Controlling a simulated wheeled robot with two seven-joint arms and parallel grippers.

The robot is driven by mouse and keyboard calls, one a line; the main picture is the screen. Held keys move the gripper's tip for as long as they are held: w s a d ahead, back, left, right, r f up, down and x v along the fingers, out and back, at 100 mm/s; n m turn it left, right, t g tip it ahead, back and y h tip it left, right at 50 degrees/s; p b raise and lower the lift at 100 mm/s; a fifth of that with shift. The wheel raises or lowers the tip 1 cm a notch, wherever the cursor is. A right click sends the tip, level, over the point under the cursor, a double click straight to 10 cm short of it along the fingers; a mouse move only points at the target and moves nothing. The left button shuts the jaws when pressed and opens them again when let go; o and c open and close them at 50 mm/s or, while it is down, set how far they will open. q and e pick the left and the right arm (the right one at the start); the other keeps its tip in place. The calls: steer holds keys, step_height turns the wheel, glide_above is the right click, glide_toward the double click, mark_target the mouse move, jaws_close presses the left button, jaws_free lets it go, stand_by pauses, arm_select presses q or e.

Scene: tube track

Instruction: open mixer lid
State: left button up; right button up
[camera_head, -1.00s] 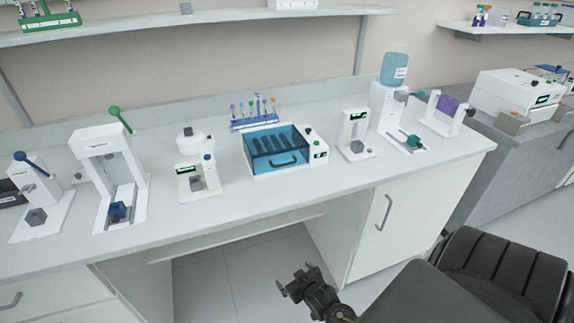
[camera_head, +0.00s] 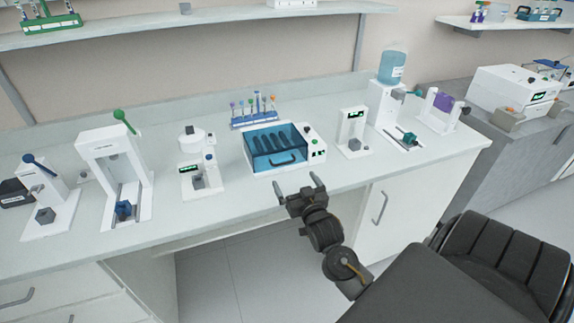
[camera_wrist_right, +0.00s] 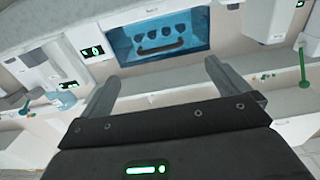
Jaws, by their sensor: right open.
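The mixer (camera_head: 315,150) is a white box with a see-through blue lid (camera_head: 275,148) that has a dark handle (camera_head: 284,161) on its front. The lid looks shut, and dark tube shapes show behind it. In the right wrist view the blue lid (camera_wrist_right: 140,25) and its handle (camera_wrist_right: 160,47) lie ahead of the fingers. My right gripper (camera_head: 297,187) is open and empty near the counter's front edge, in front of the mixer and apart from the handle. In the right wrist view its two fingers (camera_wrist_right: 162,76) are spread wide. My left gripper is not in view.
A rack of coloured tubes (camera_head: 254,121) stands behind the mixer. A white device (camera_head: 200,165) stands to its left, and another (camera_head: 352,130) to its right. The counter strip (camera_head: 240,203) in front of the mixer is clear.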

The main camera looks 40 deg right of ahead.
steer(key=p, duration=0.2)
glide_toward(276, 149)
steer(key=w+d+f, duration=0.2)
steer(key=w+f, duration=0.1)
steer(key=shift+w+d+f, duration=0.1)
steer(key=shift+w+d, duration=0.15)
steer(key=shift+d, duration=0.1)
